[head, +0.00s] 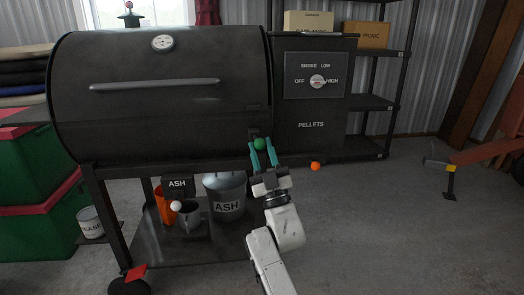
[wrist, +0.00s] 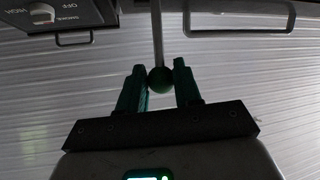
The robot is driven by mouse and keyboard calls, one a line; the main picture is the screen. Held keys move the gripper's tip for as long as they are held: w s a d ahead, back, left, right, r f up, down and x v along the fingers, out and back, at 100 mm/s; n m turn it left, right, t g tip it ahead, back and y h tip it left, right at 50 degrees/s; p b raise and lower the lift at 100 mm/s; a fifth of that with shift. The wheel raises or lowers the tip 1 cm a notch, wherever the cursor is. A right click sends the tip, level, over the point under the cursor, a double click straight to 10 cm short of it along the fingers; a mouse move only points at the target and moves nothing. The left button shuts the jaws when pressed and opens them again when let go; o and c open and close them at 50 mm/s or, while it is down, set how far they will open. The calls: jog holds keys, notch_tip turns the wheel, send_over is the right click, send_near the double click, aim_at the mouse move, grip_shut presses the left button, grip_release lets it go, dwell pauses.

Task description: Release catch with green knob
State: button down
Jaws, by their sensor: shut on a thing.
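The green knob (head: 260,144) shows at the front right edge of the black smoker barrel (head: 160,110), low near its corner. In the wrist view the green knob (wrist: 160,80) sits at the end of a thin grey rod. My gripper (head: 264,148) has teal fingers on both sides of the knob. In the wrist view my gripper (wrist: 160,78) is shut on the knob, with the fingertips at its sides. The catch behind the knob is mostly hidden in the head view.
An orange knob (head: 315,166) is to the right, below the pellet hopper (head: 310,130). A lid handle (head: 155,84) crosses the barrel. Open floor lies to the right.

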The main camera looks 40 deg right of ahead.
jog(key=shift+w+f, duration=0.25)
jog(key=shift+f, duration=0.2)
jog(key=c, duration=1.1)
grip_release()
jog(key=o, duration=0.3)
jog(key=shift+r, duration=0.15)
jog(key=p+v, duration=0.2)
jog(key=v, duration=0.9)
jog(key=shift+s+r, duration=0.1)
